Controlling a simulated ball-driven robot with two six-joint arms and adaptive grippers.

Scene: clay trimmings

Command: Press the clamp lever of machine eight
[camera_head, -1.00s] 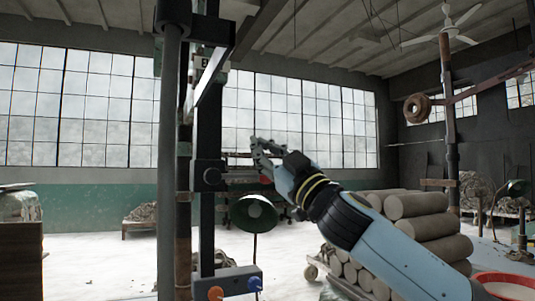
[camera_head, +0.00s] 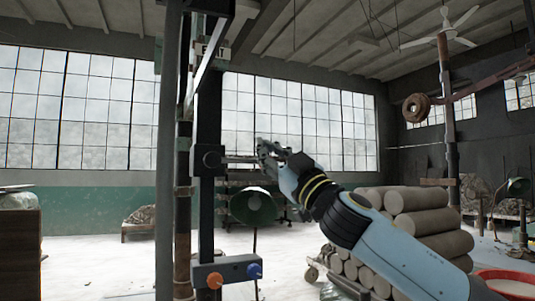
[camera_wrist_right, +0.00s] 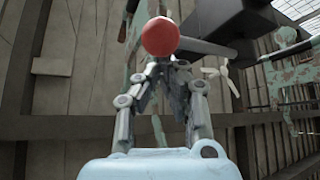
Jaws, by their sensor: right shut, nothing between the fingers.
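The machine is a tall dark post (camera_head: 206,110) left of centre. A thin lever rod (camera_head: 238,160) runs out from its round pivot to the right. In the wrist view, the lever ends in a red ball knob (camera_wrist_right: 160,37), and its dark rod runs right to a black block. My right gripper (camera_head: 266,149) is at the rod's outer end and hides the knob in the head view. In the wrist view, the right gripper (camera_wrist_right: 166,62) is shut and empty, fingertips just below the knob. I cannot tell whether they touch it. My left gripper is not in view.
A box with an orange knob (camera_head: 215,281) and a blue knob (camera_head: 254,271) is low on the post. A green lamp shade (camera_head: 254,206) stands behind. A cart with stacked clay rolls (camera_head: 427,223) is at right, near a red-rimmed basin (camera_head: 510,285).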

